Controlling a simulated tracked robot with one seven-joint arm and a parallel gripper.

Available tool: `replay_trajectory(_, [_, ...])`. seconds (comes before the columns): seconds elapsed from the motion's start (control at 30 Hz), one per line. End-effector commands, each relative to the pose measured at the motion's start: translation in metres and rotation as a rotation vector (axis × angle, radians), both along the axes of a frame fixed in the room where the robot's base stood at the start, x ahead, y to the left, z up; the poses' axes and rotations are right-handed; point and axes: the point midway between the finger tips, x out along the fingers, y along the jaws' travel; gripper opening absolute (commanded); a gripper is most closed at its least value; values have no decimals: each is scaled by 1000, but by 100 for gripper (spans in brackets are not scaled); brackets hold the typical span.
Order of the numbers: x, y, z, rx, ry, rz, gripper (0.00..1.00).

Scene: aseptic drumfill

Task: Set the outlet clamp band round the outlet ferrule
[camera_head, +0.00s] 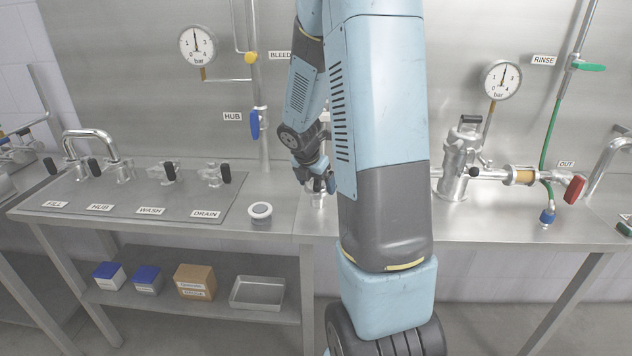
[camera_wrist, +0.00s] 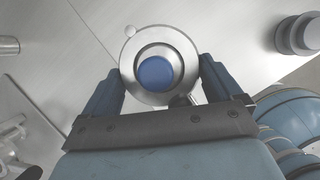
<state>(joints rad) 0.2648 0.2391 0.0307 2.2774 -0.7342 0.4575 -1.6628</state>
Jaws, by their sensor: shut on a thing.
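In the wrist view my gripper (camera_wrist: 160,68) has its dark blue fingers on both sides of a round steel ring, which looks like the outlet clamp band (camera_wrist: 133,62). A small round knob stands out at its upper left. A blue disc (camera_wrist: 154,73) shows in the ring's middle; I cannot tell whether it belongs to the ring or lies beneath. In the head view my gripper (camera_head: 325,181) is low over the bench behind my arm, and the band is hardly visible. The outlet line with the OUT label (camera_head: 566,164) is at the right. I cannot make out the outlet ferrule with certainty.
A steel pump-like vessel (camera_head: 461,160) stands right of my arm, joined to a pipe with a red-handled valve (camera_head: 574,189). A green hose (camera_head: 547,140) hangs there. A valve panel (camera_head: 130,192) and a small round fitting (camera_head: 260,211) are left. The right bench front is clear.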

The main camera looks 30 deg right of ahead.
Motion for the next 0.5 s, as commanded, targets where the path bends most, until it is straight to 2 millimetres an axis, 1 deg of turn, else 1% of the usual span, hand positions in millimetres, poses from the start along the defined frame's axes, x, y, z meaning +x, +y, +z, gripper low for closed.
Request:
replay_trajectory(0.3, [0,0,-3,0,0,1,53])
replay_trajectory(0.33, [0,0,-3,0,0,1,93])
replay_trajectory(0.4, [0,0,-3,0,0,1,100])
replay_trajectory(0.5, [0,0,-3,0,0,1,100])
